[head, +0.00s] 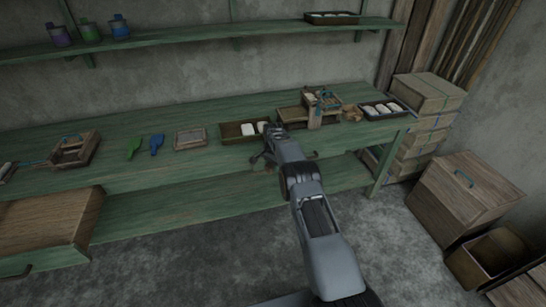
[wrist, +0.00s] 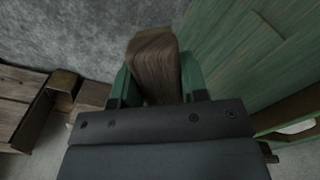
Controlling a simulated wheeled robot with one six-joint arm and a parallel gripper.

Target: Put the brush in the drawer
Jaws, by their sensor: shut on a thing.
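My gripper (wrist: 152,88) is shut on a brown, streaked thing, most likely the brush (wrist: 152,60), which stands up between the two green fingers in the wrist view. In the head view my gripper (head: 270,158) is at the front edge of the green bench, and the brush cannot be made out there. A wooden box with a teal handle (head: 468,190) and an open-topped box (head: 490,258) stand at the right.
On the green bench (head: 210,165) lie a green tool (head: 134,147), a blue tool (head: 157,144) and several wooden trays, such as one with white pieces (head: 232,131). A shelf (head: 190,36) hangs above. Stacked crates (head: 425,95) stand at the right. Bare floor shows in front.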

